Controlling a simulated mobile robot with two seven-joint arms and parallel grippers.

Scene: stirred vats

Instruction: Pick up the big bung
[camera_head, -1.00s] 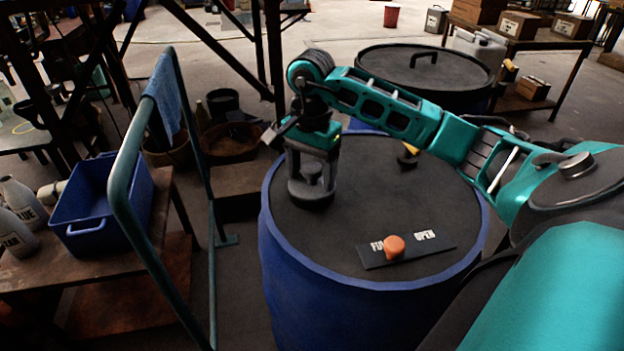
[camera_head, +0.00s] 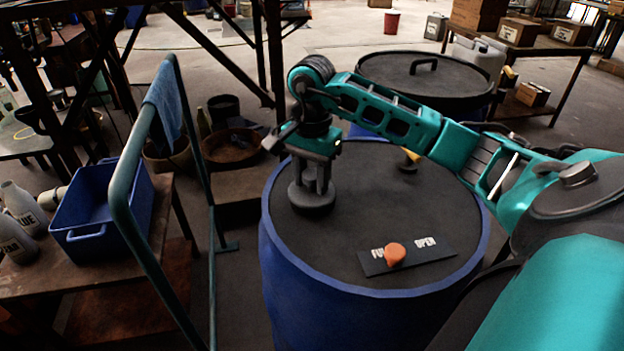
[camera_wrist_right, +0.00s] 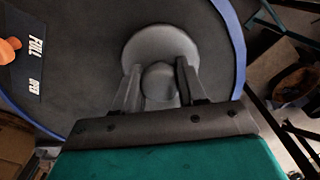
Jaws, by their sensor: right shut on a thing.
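The big bung (camera_head: 312,202) is a dark grey round plug with a knob on top. It is on the left part of the dark lid (camera_head: 350,220) of the blue vat. In the right wrist view the bung (camera_wrist_right: 160,42) shows as a wide grey disc with a round knob. My right gripper (camera_head: 314,185) points down from above, with its two fingers shut on the knob; they also flank it in the wrist view (camera_wrist_right: 158,85). I cannot tell whether the bung is clear of the lid. My left gripper is not in view.
An orange knob (camera_head: 396,254) sits on a dark lettered plate (camera_head: 430,256) near the lid's front. A small yellow-and-black item (camera_head: 410,158) is at the lid's back. A green rail (camera_head: 128,220) and a blue crate (camera_head: 100,232) are left. Another lidded vat (camera_head: 440,75) stands behind.

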